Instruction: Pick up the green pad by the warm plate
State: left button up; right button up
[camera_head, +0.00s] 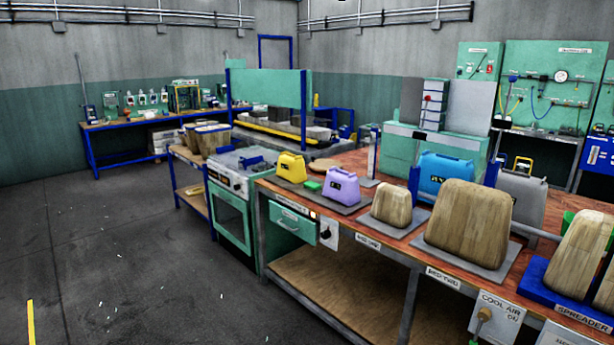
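A small bright green pad (312,185) lies flat on the near left end of the workbench's wooden top. It sits between a yellow handled block (291,168) and a lilac handled block (342,186). A flat dark grey plate (352,208) lies under the lilac block, just right of the pad. I cannot tell for sure which plate is the warm plate. Neither of my grippers shows in the head view.
A wooden block (391,204), a larger wooden block (468,225) and a blue handled block (446,176) stand along the workbench (375,238). A green-fronted cooker (233,218) adjoins its left end. The grey floor (110,255) at left is mostly clear.

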aim_at(310, 185)
jog(key=u, duration=0.05)
jog(key=i, duration=0.9)
jog(key=z, duration=0.1)
